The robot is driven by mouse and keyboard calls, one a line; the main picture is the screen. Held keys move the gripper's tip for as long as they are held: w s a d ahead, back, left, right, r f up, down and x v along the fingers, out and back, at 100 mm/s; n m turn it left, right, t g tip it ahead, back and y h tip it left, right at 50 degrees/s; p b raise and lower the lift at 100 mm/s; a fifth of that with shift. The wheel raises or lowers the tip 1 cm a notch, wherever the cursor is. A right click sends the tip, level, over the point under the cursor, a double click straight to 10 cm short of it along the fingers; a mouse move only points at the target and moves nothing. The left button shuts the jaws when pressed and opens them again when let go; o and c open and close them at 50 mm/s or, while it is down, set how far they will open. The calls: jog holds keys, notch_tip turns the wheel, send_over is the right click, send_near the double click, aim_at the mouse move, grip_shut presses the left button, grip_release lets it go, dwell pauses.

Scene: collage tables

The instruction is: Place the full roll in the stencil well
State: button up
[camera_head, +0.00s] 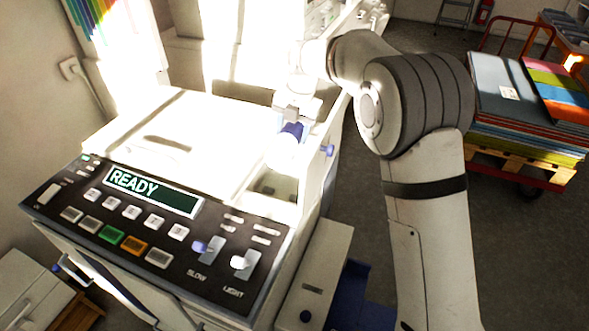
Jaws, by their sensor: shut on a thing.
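My gripper (293,114) hangs over the right side of the duplicator (180,135), its far parts washed out by glare. It is shut on a pale roll (281,154) with a blue band at its upper end. The roll is held above and just behind a recessed opening (268,187) in the machine's top right, which looks like the stencil well. The opening is partly dark inside, and its far part is hidden by the roll. I cannot tell whether the roll touches the rim.
A control panel (150,222) with a READY display fills the machine's front. A blue knob (327,151) juts from its right side. A red cart (535,172) stacked with coloured sheets stands at the right. Open grey floor lies between.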

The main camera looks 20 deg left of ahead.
notch_tip(320, 180, down, 13)
jog(key=shift+r+p, duration=0.1)
jog(key=shift+p, duration=0.75)
jog(key=shift+f, duration=0.2)
jog(key=o, duration=1.1)
jog(key=shift+r, duration=0.1)
jog(key=r, duration=0.4)
jog(key=d+r+b, duration=0.1)
jog(key=r, duration=0.3)
jog(key=d+r+b, duration=0.1)
jog(key=r, duration=0.3)
jog(key=shift+s, duration=0.1)
jog(key=shift+r, duration=0.1)
